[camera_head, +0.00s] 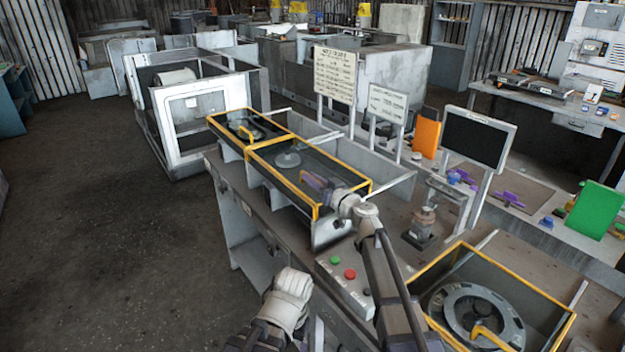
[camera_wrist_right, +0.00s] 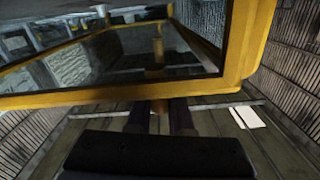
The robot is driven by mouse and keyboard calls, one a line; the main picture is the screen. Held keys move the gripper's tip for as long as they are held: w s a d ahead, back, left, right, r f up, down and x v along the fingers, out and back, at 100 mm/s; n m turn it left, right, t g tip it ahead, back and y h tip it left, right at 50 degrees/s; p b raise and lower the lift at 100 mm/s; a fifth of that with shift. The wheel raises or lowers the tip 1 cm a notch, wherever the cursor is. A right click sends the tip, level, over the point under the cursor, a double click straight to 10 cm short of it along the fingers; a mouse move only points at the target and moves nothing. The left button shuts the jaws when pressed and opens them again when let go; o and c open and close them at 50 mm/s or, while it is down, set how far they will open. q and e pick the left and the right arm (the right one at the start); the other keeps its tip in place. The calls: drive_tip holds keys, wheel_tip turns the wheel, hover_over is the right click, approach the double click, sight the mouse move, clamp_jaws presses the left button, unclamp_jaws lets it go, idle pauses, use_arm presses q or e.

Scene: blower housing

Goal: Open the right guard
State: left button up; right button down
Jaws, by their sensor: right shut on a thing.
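A yellow-framed guard (camera_head: 351,194) with a see-through panel lies across the larger bay of a double unit on the bench. My right gripper (camera_head: 318,186) is at this guard's near end. In the right wrist view the guard's yellow frame (camera_wrist_right: 120,97) spans the picture. Part of the handle is hidden between the fingers.
A smaller yellow-framed bay (camera_head: 226,118) adjoins the guard on the left. Another yellow-framed box (camera_head: 552,330) with a round fixture stands at lower right. A button box (camera_head: 346,288), a monitor (camera_head: 476,138) and sign boards (camera_head: 335,75) stand nearby. The floor at left is clear.

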drive_tip(key=w+d, duration=1.1)
drive_tip(key=d, duration=0.5)
drive_tip(key=shift+w+d, duration=0.15)
drive_tip(key=shift+w, duration=0.25)
drive_tip(key=c, duration=0.8)
unclamp_jaws()
drive_tip(key=shift+c, duration=0.2)
drive_tip(key=v, duration=0.7)
drive_tip(key=shift+s+d, duration=0.2)
drive_tip(key=shift+s, duration=0.1)
